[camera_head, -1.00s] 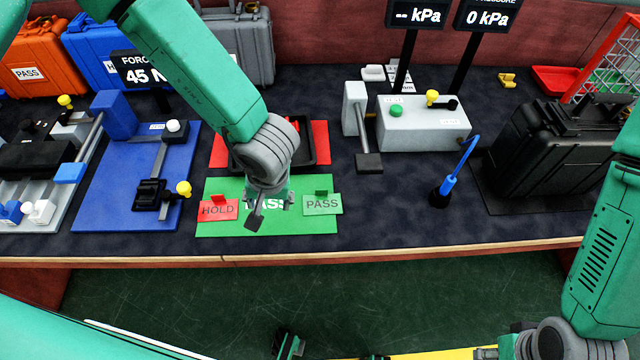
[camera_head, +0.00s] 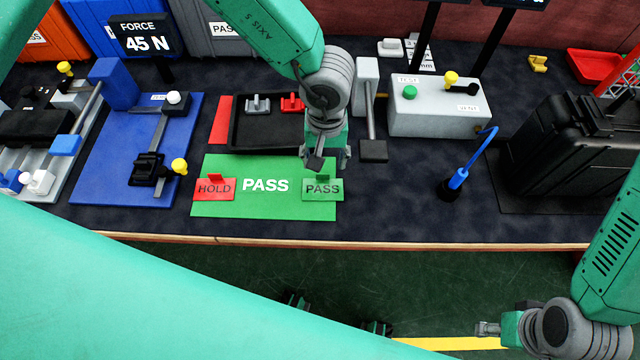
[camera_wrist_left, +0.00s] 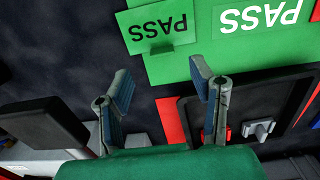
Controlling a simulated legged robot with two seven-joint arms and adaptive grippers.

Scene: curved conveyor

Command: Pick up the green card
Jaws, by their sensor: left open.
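The green card (camera_head: 322,188), marked PASS and with a small upright tab, sits at the right end of the green PASS mat (camera_head: 265,205). In the left wrist view the card (camera_wrist_left: 156,24) is upside down, ahead of the fingertips. My left gripper (camera_head: 328,158) is open and empty, above and just behind the card. Its two fingers show apart in the wrist view (camera_wrist_left: 160,72). My right gripper (camera_head: 486,328) is low at the right, in front of the table's edge and away from the card; its jaw state is too small to tell.
A red HOLD card (camera_head: 214,188) sits at the mat's left end. Behind the mat is a black tray (camera_head: 240,140) with grey and red pieces. A grey test box (camera_head: 440,118), a blue-tipped tool (camera_head: 455,180) and a black case (camera_head: 560,150) stand to the right.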

